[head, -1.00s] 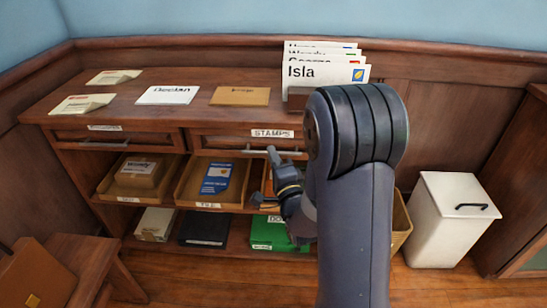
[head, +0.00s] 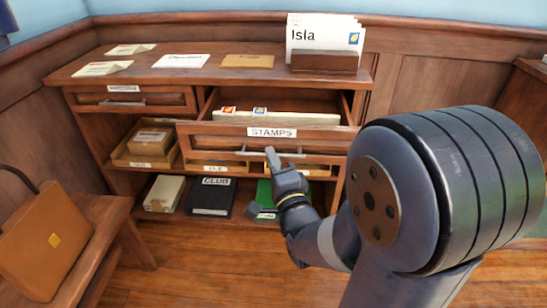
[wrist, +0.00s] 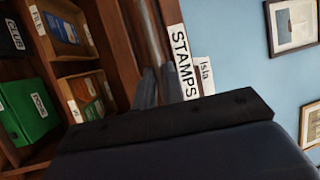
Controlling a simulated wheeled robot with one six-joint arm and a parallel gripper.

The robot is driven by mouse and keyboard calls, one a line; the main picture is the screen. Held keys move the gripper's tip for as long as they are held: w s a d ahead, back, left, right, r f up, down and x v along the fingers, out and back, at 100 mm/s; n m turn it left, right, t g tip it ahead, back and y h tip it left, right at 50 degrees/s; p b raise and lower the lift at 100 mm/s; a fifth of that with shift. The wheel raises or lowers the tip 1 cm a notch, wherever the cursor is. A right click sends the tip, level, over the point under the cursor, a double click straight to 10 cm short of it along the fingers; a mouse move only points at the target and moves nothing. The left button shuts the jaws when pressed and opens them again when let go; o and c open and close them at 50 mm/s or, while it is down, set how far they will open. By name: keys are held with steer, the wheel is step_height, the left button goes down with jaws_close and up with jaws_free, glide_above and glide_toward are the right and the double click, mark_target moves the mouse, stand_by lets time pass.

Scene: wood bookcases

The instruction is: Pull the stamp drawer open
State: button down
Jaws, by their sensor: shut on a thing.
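The stamp drawer (head: 205,131), with a white STAMPS label on its front, stands pulled well out of the wooden bookcase in the head view. Stamps and a pale strip show inside it. Its metal bar handle (head: 242,153) runs below the label. In the wrist view, the STAMPS label (wrist: 184,62) appears turned sideways, with the gripper fingers (wrist: 152,88) at the handle bar; the exact contact is partly hidden there.
A second, shut drawer (head: 130,98) is at left. Letters lie on the top, beside a rack (head: 324,62) with an Isla card. Trays and boxes fill the shelves below. A bench with a brown bag (head: 45,240) stands at left. Wooden floor is open in front.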

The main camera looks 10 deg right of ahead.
steer(key=shift+s+a, duration=0.3)
steer(key=shift+s, duration=0.65)
steer(key=c, duration=1.5)
jaws_free()
steer(key=shift+f, duration=0.15)
